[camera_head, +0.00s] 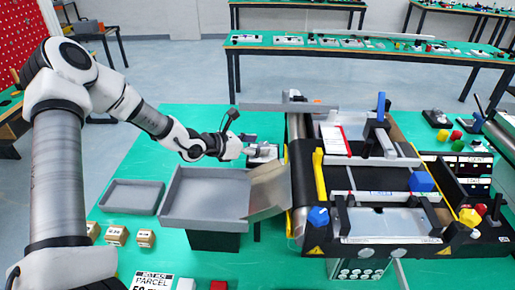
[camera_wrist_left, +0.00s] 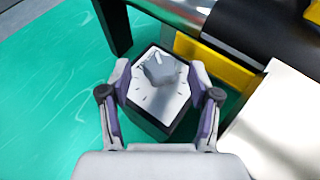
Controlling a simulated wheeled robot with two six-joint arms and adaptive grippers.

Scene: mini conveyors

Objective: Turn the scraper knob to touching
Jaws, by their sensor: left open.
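The scraper knob (camera_wrist_left: 160,68) is a grey knob in the left wrist view. It sits on a pale dial plate (camera_wrist_left: 158,100) with dark tick marks and small lettering that I cannot read. The plate tops a dark box on the green table. My left gripper (camera_wrist_left: 161,82) is open, with one finger on each side of the knob and a gap on both sides. In the head view my left gripper (camera_head: 247,149) is at the dial box (camera_head: 263,153), left of the conveyor; the knob is too small there to read its setting. My right gripper is not in view.
The mini conveyor (camera_head: 300,170) stands close on the right, with a yellow bar (camera_head: 320,175) and a sloping metal chute (camera_head: 268,188). A grey tray (camera_head: 205,195) lies in front of the gripper. A smaller tray (camera_head: 132,196) is farther left. Green table is clear behind the trays.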

